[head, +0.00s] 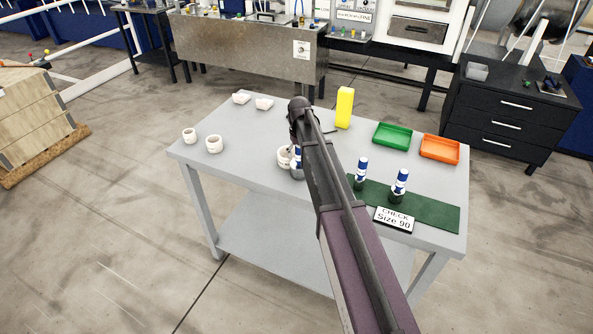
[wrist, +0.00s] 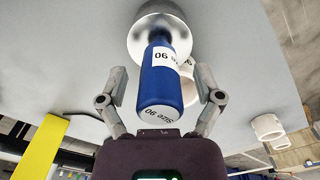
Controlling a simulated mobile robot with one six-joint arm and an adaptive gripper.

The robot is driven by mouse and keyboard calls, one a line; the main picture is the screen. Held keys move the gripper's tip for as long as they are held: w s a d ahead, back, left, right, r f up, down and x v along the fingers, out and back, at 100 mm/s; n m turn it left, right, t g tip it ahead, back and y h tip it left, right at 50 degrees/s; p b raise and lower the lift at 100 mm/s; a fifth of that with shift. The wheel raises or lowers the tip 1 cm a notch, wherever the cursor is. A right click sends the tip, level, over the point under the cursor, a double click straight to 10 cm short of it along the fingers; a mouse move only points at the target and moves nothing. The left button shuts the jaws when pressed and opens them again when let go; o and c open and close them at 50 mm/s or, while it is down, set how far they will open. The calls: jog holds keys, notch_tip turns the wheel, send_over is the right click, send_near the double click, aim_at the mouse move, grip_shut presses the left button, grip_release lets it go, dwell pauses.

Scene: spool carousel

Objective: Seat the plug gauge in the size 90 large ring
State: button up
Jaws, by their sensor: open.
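A plug gauge (wrist: 162,75) has a blue handle marked size 90 and a wide grey metal end. It appears upright on the grey table (head: 240,165). In the head view the gauge (head: 297,174) is mostly hidden behind my arm. A white ring (head: 283,154) stands right beside it; it also shows partly behind the handle in the wrist view (wrist: 188,66). I cannot tell whether they touch, nor read the ring's size. My gripper (wrist: 163,90) is open, with one finger on each side of the blue handle and gaps showing.
Two white rings (head: 189,134) (head: 213,145) stand at the table's left; two pale pieces (head: 241,98) (head: 264,103) lie at the back. Two blue-handled gauges (head: 361,170) (head: 399,183) stand on a green mat (head: 435,210) by a "CHECK Size 90" sign (head: 394,219). A yellow block (head: 344,107), green tray (head: 376,140) and orange tray (head: 422,152) stand behind.

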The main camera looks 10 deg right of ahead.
jog(key=shift+f+b, duration=0.3)
jog(key=shift+f, duration=0.3)
grip_shut()
dwell(0.3)
